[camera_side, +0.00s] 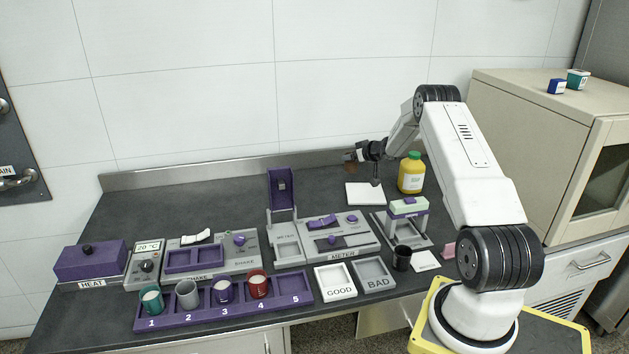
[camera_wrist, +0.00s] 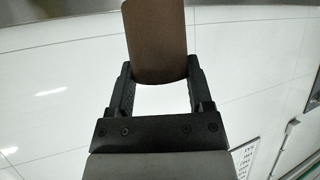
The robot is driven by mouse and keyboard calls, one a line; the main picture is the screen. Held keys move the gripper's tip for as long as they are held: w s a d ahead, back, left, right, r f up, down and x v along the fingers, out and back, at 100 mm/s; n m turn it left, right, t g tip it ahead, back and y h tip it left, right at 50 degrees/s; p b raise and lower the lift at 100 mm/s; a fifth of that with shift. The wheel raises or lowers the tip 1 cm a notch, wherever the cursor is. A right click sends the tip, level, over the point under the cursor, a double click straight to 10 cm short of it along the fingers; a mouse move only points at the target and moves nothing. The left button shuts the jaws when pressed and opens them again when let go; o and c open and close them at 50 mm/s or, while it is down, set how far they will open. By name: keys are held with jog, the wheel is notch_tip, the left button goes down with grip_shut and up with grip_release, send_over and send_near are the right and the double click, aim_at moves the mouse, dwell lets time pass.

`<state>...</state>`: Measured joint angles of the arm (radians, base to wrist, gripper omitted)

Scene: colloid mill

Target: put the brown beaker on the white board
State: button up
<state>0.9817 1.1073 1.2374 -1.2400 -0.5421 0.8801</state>
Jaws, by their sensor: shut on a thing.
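The brown beaker (camera_side: 350,158) is in my gripper (camera_side: 361,155), held in the air near the back wall, above and a little left of the white board. In the wrist view the brown beaker (camera_wrist: 156,42) sits between the two black fingers of my gripper (camera_wrist: 160,78), which are shut on it. The white board (camera_side: 364,194) lies flat on the grey bench, and nothing shows on it. The beaker's contents cannot be seen.
A yellow bottle with a green cap (camera_side: 411,173) stands right of the board. The purple and grey meter (camera_side: 325,232) is in front. A rack (camera_side: 222,306) holds several cups. Bare bench (camera_side: 180,215) lies at the back left.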

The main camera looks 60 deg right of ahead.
jog(key=shift+s, duration=0.1)
dwell(0.6)
jog(key=shift+s+a+r, duration=0.2)
jog(key=shift+s+a, duration=0.85)
jog(key=shift+f, duration=0.1)
send_over(354, 200)
notch_tip(354, 200, down, 6)
jog(key=shift+f, duration=0.15)
jog(key=shift+f, duration=1.75)
jog(key=shift+f, duration=0.1)
jog(key=o, duration=1.3)
